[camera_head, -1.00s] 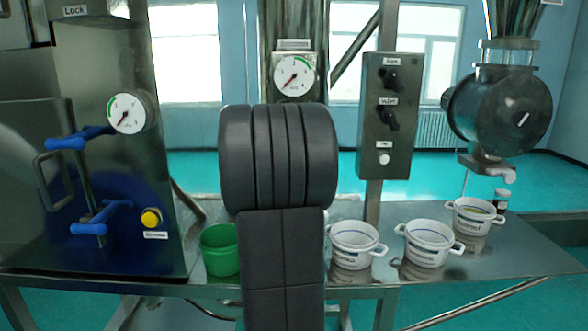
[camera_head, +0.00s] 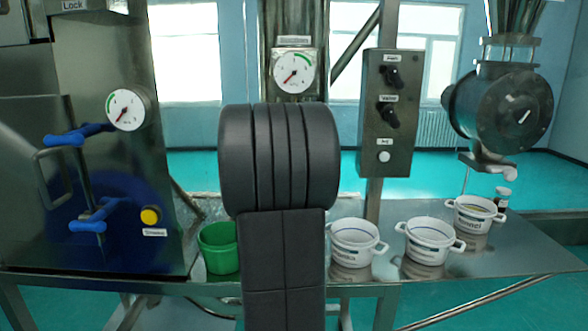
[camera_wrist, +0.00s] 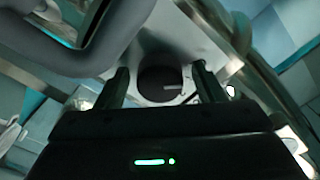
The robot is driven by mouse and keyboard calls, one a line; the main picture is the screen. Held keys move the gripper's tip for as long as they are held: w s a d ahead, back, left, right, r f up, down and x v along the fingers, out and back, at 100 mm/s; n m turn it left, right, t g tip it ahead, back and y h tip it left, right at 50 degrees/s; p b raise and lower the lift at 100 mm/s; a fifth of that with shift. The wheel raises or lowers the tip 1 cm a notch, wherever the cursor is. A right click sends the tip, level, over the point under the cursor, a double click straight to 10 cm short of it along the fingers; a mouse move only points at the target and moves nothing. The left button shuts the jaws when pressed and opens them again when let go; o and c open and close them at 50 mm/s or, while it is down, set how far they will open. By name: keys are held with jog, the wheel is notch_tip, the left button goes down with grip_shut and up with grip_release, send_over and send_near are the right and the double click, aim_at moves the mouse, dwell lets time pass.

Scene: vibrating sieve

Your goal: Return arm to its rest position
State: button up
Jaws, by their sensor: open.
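My gripper (camera_wrist: 162,92) is in the wrist view, with its two dark fingers apart and nothing between them. A dark round part on a metal surface shows beyond the fingers; I cannot tell what it is. A thick grey curved bar (camera_wrist: 75,55) runs close by at the upper left of that view. In the head view my own dark arm stands upright in the middle, folded toward the camera, and hides the gripper.
A steel table (camera_head: 490,265) carries a green bucket (camera_head: 219,250) and three white pots (camera_head: 353,250). A steel cabinet with blue handles (camera_head: 95,215) stands left. A switch box (camera_head: 388,115) and a round metal housing (camera_head: 505,110) stand behind.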

jog(key=shift+s, duration=0.6)
